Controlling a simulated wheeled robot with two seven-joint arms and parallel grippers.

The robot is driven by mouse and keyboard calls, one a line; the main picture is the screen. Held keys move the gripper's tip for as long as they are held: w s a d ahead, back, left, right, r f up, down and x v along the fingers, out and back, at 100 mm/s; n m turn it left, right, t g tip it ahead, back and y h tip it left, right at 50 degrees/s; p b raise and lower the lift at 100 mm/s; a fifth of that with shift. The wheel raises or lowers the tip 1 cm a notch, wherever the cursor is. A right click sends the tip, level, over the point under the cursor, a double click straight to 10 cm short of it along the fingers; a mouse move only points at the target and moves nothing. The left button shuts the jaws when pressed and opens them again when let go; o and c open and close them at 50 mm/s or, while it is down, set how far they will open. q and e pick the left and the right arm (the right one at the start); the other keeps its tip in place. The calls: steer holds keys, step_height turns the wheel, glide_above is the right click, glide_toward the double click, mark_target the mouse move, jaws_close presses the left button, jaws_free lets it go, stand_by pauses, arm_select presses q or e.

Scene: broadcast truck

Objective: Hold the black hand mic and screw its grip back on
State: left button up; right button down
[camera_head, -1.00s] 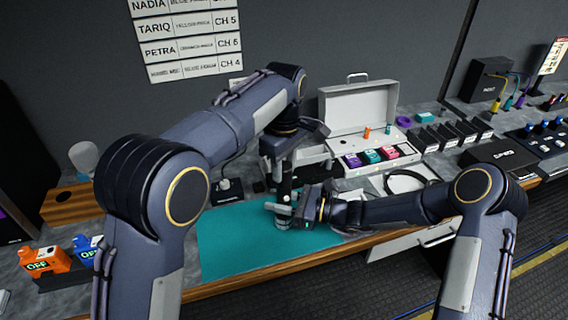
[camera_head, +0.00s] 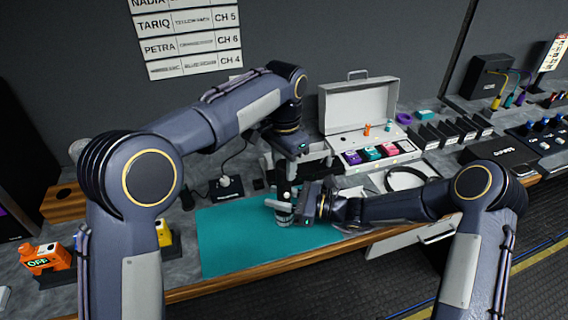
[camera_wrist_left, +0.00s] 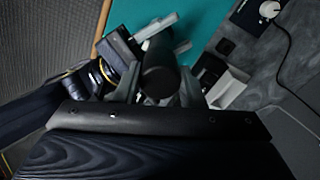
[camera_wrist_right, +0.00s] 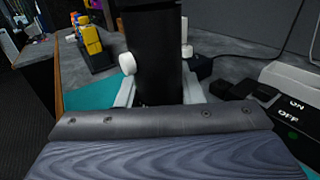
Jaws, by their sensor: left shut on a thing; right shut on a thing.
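The black hand mic (camera_head: 285,189) stands roughly upright over the teal mat (camera_head: 235,235), largely covered by my grippers. My left gripper (camera_head: 287,179) comes down from above, shut on the mic's upper part. The left wrist view shows the round black end of the mic (camera_wrist_left: 160,76) between its fingers. My right gripper (camera_head: 284,207) reaches in from the right, shut on the mic lower down. In the right wrist view the black mic body (camera_wrist_right: 153,45) rises between its fingers. I cannot tell whether the grip is seated on the body; the joint is hidden.
An open white case (camera_head: 358,110) with colored packs stands behind to the right. A black box with a white knob (camera_head: 225,187) sits behind the mat. An orange pack (camera_head: 42,258) and a yellow pack (camera_head: 164,233) are at the left. The mat's left part is clear.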

arm_select(q)
steer(key=m, duration=0.5)
steer(key=shift+m, duration=0.3)
steer(key=m, duration=0.2)
steer(key=shift+m, duration=0.4)
steer(key=m, duration=0.7)
steer(key=shift+m, duration=0.4)
steer(key=m, duration=1.5)
